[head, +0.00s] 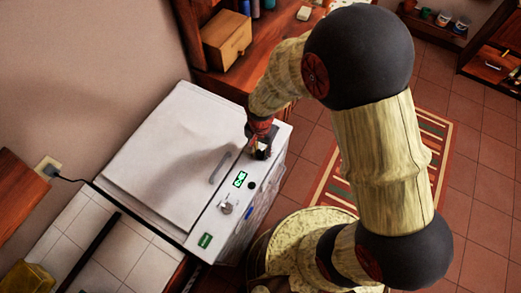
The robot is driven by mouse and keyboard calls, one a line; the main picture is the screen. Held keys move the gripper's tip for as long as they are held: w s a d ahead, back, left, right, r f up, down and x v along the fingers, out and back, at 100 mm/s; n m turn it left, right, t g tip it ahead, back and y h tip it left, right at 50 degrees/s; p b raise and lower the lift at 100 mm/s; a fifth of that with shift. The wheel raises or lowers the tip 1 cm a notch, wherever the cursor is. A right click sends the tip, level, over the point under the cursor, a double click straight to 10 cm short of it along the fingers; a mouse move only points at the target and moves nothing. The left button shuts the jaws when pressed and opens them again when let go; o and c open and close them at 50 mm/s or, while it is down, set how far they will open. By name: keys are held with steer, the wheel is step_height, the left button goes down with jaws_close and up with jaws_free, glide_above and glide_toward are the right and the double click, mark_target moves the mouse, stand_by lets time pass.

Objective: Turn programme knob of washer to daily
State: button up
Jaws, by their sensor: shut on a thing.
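The white washer (160,160) stands against the wall, with its control panel along the right edge of its top. My gripper (262,153) points down at the far end of this panel and is shut on the programme knob. The jaws hide most of that knob, and its pointer and the programme marks cannot be read. A green lit display (240,180), a small dark round button (251,185) and a silver knob (227,207) sit nearer on the panel, clear of my gripper.
A wooden cabinet with a wooden box (227,40) and bottles stands beyond the washer. A tiled counter (85,232) lies at the near left. A striped rug (335,165) covers part of the tiled floor on the right.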

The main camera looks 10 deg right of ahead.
mark_target(260, 152)
steer(key=o, duration=1.1)
steer(key=shift+o, duration=0.3)
step_height(260, 152, up, 12)
stand_by(0.3)
